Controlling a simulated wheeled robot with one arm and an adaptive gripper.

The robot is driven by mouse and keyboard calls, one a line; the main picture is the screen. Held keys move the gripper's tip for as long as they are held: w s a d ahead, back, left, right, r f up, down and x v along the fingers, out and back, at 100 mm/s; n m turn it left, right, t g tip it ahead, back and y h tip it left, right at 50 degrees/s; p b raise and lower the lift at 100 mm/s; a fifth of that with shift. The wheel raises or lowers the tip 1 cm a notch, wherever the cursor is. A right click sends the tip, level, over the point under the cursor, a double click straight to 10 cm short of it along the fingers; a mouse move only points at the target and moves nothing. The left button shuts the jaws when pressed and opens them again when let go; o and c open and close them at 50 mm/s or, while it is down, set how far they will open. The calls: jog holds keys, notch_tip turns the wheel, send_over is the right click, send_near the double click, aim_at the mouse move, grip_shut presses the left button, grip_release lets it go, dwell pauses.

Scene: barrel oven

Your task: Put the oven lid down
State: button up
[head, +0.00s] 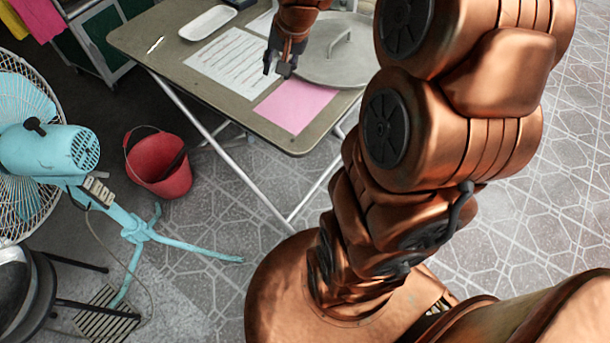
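The oven lid (325,70) is a round grey disc with a raised bar handle (341,38). It lies flat on the table (155,42), towards its right side, and my arm hides part of its right edge. My gripper (279,69) points down over the table just left of the lid, apart from the handle. Its dark fingers look spread with a gap between them, and nothing shows in them.
A printed sheet (228,62) and a pink sheet (296,105) lie on the table, with a white tray (207,22) behind. A red bucket (160,165) and a blue fan (50,150) stand on the floor at left. Tiled floor is open at right.

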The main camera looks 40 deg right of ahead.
jog(key=s+a+n+g, duration=0.3)
jog(key=s+a+n, duration=0.2)
jog(key=s+a, duration=0.6)
jog(key=s, duration=0.2)
jog(key=shift+s+a, duration=0.2)
jog(key=shift+s, duration=0.2)
jog(key=s+n+g, duration=0.1)
jog(key=s, duration=0.3)
jog(key=s+a+n+g, duration=0.1)
jog(key=s, duration=0.3)
jog(key=s+a+f+n+h, duration=0.1)
jog(key=s, duration=0.4)
jog(key=shift+s+a+g, duration=0.1)
jog(key=shift+a+g, duration=0.15)
jog(key=shift+g, duration=0.15)
jog(key=shift+o, duration=0.5)
jog(key=shift+s, duration=0.35)
